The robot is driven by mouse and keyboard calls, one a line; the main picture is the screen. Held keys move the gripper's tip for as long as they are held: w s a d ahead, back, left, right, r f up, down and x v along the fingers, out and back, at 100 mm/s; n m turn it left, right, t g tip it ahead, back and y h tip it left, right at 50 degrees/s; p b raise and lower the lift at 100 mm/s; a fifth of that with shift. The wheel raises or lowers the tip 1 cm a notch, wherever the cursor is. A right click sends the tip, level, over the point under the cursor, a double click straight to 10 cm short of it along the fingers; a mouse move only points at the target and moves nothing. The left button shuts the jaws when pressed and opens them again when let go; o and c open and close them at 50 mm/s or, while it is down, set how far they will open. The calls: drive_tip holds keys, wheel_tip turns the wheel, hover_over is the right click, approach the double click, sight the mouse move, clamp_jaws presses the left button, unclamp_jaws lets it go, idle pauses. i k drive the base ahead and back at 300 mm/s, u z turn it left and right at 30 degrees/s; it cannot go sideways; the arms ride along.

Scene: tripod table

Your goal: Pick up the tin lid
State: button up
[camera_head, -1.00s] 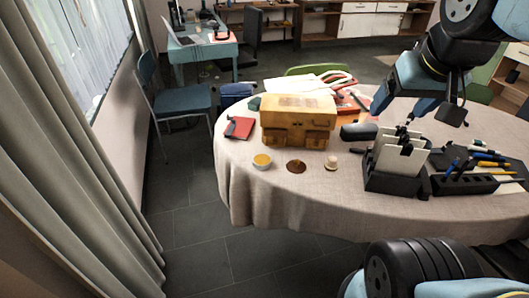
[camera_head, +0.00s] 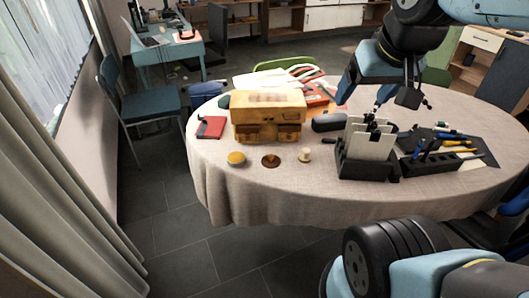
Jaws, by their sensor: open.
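A small brown disc with a knob-like top (camera_head: 270,160) lies near the table's front edge and looks like the tin lid, though it is too small to be sure. Left of it is a round shallow tin (camera_head: 236,159) with a yellow top. Right of it stands a small cream knobbed piece (camera_head: 305,155). My gripper (camera_head: 403,104) hangs at the upper right, above and behind the white-panelled rack, well to the right of these. Its thin fingers look spread, with nothing seen between them.
A yellow-brown chest (camera_head: 268,116) stands behind the small round pieces. A black rack with white panels (camera_head: 366,155) and a pen holder (camera_head: 430,163) stand to the right. A red booklet (camera_head: 211,127) lies at left. The cloth-covered table (camera_head: 270,198) is clear along its front.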

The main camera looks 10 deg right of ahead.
sight(270, 161)
drive_tip(key=k, duration=1)
drive_tip(key=u, duration=0.85)
drive_tip(key=i, duration=1.1)
drive_tip(key=z, duration=0.85)
